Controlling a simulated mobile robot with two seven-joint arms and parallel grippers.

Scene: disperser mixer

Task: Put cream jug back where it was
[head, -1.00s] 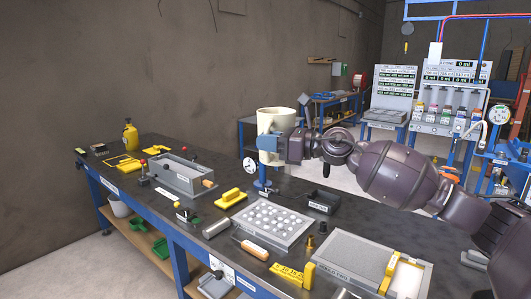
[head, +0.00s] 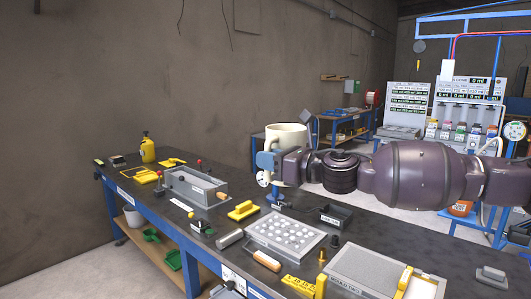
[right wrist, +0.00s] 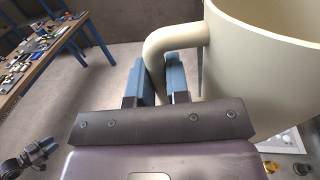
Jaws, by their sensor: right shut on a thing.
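The cream jug (head: 289,134) is upright in the air above the workbench (head: 110,178) in the head view. My right gripper (head: 268,160) is shut on its handle. In the right wrist view the jug (right wrist: 262,70) fills the upper right, and the two blue fingers of the right gripper (right wrist: 161,78) sit on either side of the handle (right wrist: 165,42). The jug's inside is mostly hidden.
Below the jug are a blue stand with a dial (head: 278,192), a grey tray of white discs (head: 287,233) and a black tray (head: 330,216). A grey mould box (head: 196,186) lies left. Bare bench top shows at the right.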

